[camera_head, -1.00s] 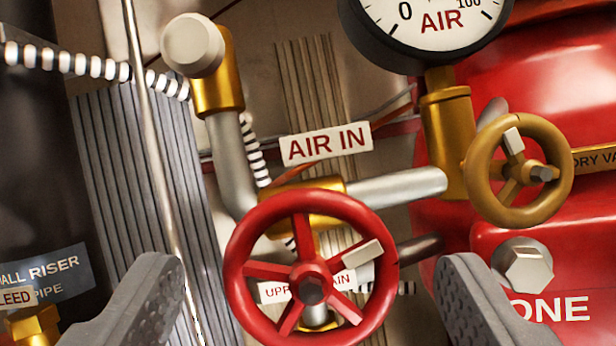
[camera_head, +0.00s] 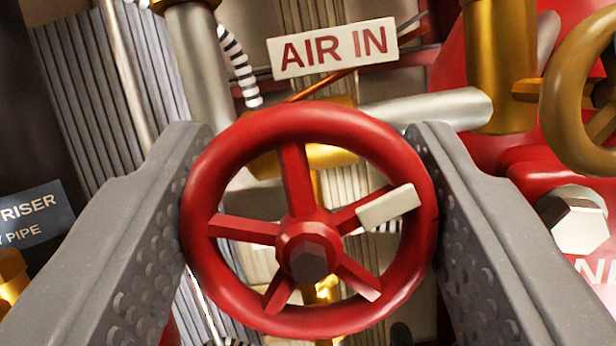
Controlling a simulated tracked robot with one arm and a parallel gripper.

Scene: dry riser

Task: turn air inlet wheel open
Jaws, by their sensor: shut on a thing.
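The red air inlet wheel (camera_head: 295,124) fills the middle of the view, below the white AIR IN label (camera_head: 335,48). It has several spokes around a dark hex hub. A pale marker (camera_head: 388,210) sits on the spoke pointing right and slightly up. My gripper (camera_head: 309,220) is shut on the wheel, with one grey studded finger against the left side of the rim and the other against the right side. The valve body behind the wheel is partly hidden by it.
A brass wheel (camera_head: 567,100) is at the right edge, partly cut off, beside a brass pipe (camera_head: 501,70). A pale hex plug (camera_head: 573,220) is close to the right finger. A grey pipe (camera_head: 203,75) and ribbed panel stand at the left, near a blue riser sign (camera_head: 32,215).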

